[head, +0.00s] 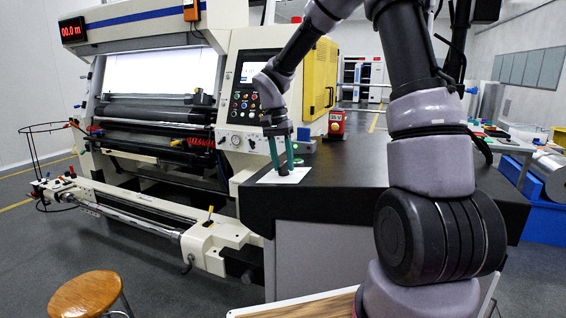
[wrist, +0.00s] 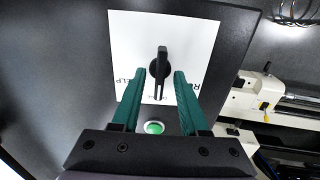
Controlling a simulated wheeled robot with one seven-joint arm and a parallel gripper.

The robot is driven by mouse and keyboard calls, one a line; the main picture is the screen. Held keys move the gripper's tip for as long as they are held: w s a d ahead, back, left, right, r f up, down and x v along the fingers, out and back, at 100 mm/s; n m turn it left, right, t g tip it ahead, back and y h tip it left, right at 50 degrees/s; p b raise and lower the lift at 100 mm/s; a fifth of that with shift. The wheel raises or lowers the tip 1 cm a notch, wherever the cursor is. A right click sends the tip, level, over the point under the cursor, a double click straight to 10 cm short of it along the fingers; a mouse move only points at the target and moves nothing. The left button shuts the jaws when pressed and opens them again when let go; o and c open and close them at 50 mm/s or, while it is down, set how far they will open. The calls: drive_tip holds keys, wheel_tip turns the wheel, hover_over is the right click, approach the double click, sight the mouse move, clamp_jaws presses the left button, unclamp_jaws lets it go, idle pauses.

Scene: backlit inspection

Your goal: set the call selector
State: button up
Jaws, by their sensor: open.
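The call selector (wrist: 160,68) is a black rotary knob with a long bar handle on a white plate (wrist: 190,30). In the wrist view the handle runs nearly straight up and down. Lettering, partly hidden by my fingers, shows on the plate: "ELP" at the left and an "R" at the right. My gripper (wrist: 159,76) is open, its green fingers on either side of the handle with a gap on both sides. In the head view my gripper (head: 282,165) points down over the white plate (head: 262,179), and the small dark selector (head: 283,172) shows between the fingertips.
The plate lies on a dark worktop (head: 345,180). A green button (wrist: 154,127) sits near the plate, between my fingers' bases. A red box (head: 336,124) stands further back. The inspection machine (head: 150,120) is at the left, and a wooden stool (head: 88,293) is at the front left.

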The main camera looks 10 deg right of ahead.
clamp_jaws()
drive_tip(key=shift+n, duration=0.3)
drive_tip(key=n, duration=0.5)
drive_tip(key=shift+a+n, duration=0.15)
drive_tip(key=shift+n, duration=0.15)
drive_tip(key=n, duration=0.5)
drive_tip(key=shift+n, duration=0.4)
drive_tip(key=shift+w, duration=0.1)
unclamp_jaws()
